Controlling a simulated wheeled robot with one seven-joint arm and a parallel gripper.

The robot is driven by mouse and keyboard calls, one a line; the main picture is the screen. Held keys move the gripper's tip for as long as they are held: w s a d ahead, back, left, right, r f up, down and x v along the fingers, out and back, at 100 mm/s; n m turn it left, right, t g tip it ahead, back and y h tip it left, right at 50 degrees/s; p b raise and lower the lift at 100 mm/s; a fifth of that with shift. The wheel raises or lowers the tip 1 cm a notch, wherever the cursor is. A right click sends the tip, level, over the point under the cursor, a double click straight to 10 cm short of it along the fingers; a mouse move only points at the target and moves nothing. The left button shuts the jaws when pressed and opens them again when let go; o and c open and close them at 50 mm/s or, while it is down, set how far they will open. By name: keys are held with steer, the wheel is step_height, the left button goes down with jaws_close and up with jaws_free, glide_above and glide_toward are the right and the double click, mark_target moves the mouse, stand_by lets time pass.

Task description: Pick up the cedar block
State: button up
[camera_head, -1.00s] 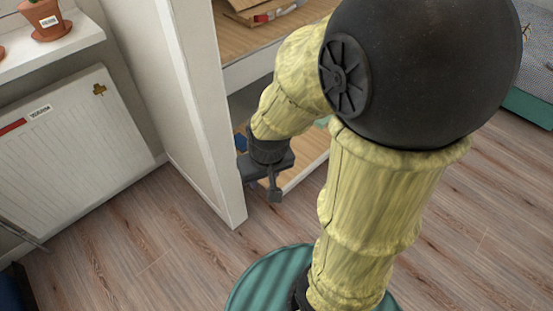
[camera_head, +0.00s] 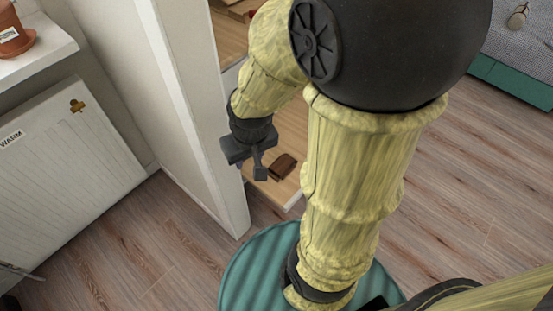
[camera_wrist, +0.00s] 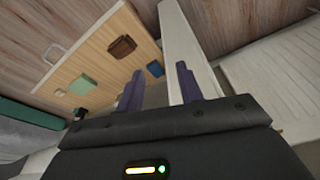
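A brown block (camera_head: 283,167), which looks like the cedar block, lies on a low wooden shelf board (camera_head: 291,140) just right of my gripper (camera_head: 252,165) in the head view. The brown block (camera_wrist: 122,46) also shows on the board in the wrist view, above and left of my fingers. My gripper (camera_wrist: 158,72) is open there, with two dark fingers apart and nothing held between them. The block stands clear of the fingers. How high the gripper is above the board is hard to tell.
A blue piece (camera_wrist: 155,69), a teal block (camera_wrist: 83,86) and a cream piece (camera_wrist: 60,92) share the board. A white upright panel (camera_wrist: 192,45) stands close to my fingers. An upper shelf (camera_head: 228,38) is above. A radiator (camera_head: 62,150) is at left.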

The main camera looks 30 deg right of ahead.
steer(key=shift+d, duration=0.15)
steer(key=shift+o, duration=1.3)
steer(key=shift+s, duration=0.1)
steer(key=o, duration=0.3)
steer(key=shift+o, duration=1.4)
steer(key=shift+w+d+f+n, duration=0.1)
steer(key=shift+w+d+n, duration=0.1)
steer(key=shift+w+n, duration=0.25)
steer(key=w+d+f+n+g+p, duration=0.2)
steer(key=w+d+f+n, duration=0.9)
steer(key=n, duration=1)
step_height(320, 180, down, 3)
steer(key=d+p, duration=0.1)
steer(key=d, duration=0.2)
steer(key=shift+w+g+p, duration=0.15)
steer(key=shift+g+p, duration=0.15)
steer(key=shift+p, duration=0.05)
